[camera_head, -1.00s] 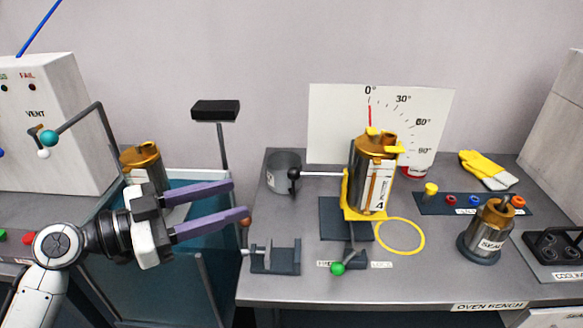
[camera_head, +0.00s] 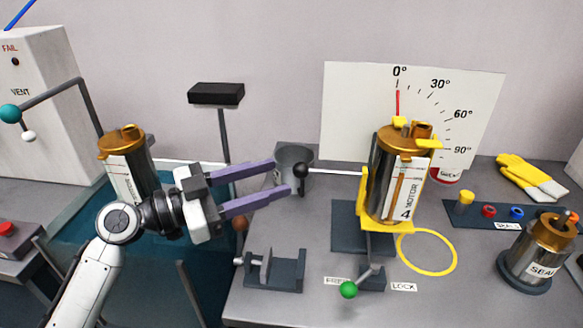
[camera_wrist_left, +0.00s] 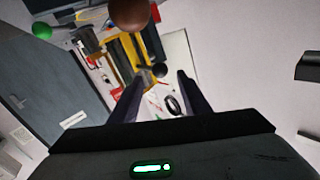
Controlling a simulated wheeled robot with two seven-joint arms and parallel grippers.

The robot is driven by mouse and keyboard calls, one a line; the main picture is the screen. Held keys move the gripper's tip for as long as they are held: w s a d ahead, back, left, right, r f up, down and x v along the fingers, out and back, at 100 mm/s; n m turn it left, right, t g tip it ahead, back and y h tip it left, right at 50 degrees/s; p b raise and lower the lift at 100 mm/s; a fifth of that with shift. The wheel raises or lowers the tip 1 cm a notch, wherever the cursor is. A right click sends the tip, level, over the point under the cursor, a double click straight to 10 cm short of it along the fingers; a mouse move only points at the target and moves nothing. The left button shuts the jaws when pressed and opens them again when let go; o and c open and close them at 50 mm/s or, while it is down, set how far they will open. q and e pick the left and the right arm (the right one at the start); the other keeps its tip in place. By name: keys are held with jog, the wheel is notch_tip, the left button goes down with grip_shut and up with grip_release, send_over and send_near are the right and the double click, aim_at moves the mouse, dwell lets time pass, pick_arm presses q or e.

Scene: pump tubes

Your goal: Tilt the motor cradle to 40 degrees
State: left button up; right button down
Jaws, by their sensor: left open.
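The yellow motor cradle (camera_head: 376,222) stands upright on the bench, holding the steel motor labelled 4 (camera_head: 383,165). Its thin rod runs left to a black knob (camera_head: 301,170). The red pointer (camera_head: 397,103) on the white angle board (camera_head: 345,110) is at 0°. The green-knobbed lever (camera_head: 348,289) is beside the FREE label, away from LOCK. My left gripper (camera_head: 282,177) is open, its purple fingertips just left of the black knob. In the left wrist view the knob (camera_wrist_left: 158,69) appears between the fingertips (camera_wrist_left: 164,76); the exact gap is unclear. My right gripper is out of view.
A dark clamp (camera_head: 285,270) is at the bench's front left. A yellow ring (camera_head: 454,258) lies right of the cradle. The seal pot (camera_head: 535,250) and gloves (camera_head: 530,178) are further right. Another motor (camera_head: 128,165) stands behind my left arm.

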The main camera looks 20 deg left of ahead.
pick_arm(q)
jog(key=p+x, duration=0.1)
jog(key=x, duration=0.4)
jog(key=shift+w, duration=0.1)
grip_shut()
